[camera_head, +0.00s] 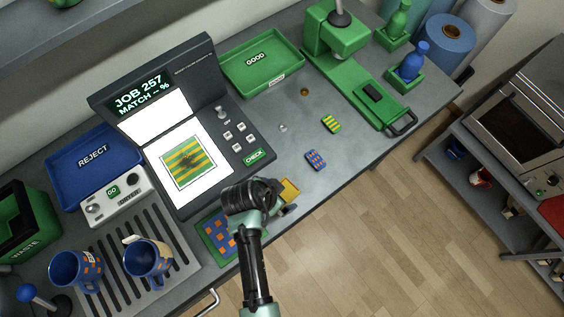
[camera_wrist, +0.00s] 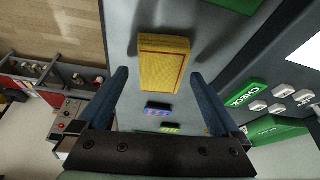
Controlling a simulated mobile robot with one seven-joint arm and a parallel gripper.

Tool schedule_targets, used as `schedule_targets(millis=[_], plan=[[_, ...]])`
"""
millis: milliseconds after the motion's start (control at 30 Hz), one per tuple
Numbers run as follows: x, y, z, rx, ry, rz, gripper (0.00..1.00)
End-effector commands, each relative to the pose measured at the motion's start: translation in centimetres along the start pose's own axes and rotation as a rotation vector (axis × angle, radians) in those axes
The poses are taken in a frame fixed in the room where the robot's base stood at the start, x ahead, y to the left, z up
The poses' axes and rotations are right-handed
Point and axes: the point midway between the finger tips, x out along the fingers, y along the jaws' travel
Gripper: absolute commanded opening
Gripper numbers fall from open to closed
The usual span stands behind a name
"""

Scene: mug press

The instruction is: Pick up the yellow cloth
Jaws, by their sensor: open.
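The yellow cloth (camera_head: 289,190) lies on the grey bench near its front edge, partly hidden by my gripper in the head view. In the wrist view the folded yellow cloth (camera_wrist: 163,62) appears as a thick rectangular pad with a reddish line along one side. My gripper (camera_wrist: 162,90) is open, its two blue-grey fingers on either side of the view with the cloth between and ahead of them. I cannot tell whether the fingers touch it. In the head view my gripper (camera_head: 284,206) points at the cloth, and its fingertips are hard to make out.
A blue-orange patterned block (camera_head: 315,161) and a green-yellow one (camera_head: 331,123) lie beyond the cloth. The control panel with its CHECK button (camera_head: 255,157) stands to the left. Two blue mugs (camera_head: 77,270) stand on the slatted rack.

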Motion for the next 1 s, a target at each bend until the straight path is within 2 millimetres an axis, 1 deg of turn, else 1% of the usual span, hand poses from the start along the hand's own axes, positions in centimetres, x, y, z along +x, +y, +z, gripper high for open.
schedule_targets(millis=[33,133,400,467,500,567,600,667,700,833,867,1000], plan=[[0.46,0.03,-0.01,0.000,-0.001,0.001,1.00],[1.02,0.02,0.00,0.001,0.000,0.000,1.00],[1.20,0.01,0.02,0.001,0.000,-0.001,1.00],[1.19,0.01,0.02,0.001,0.000,-0.001,0.89],[1.19,0.01,0.02,0.001,0.000,-0.001,0.82],[1.18,0.01,0.03,0.000,0.000,-0.001,0.71],[1.18,0.01,0.03,0.000,0.000,-0.001,0.64],[1.17,0.01,0.03,0.000,0.000,-0.001,0.53],[1.17,0.01,0.04,0.000,0.000,-0.001,0.46],[1.17,0.01,0.04,0.000,0.000,-0.001,0.23],[1.16,0.01,0.03,0.000,0.000,-0.001,0.20],[1.16,0.01,0.03,0.000,0.000,-0.001,0.20]])
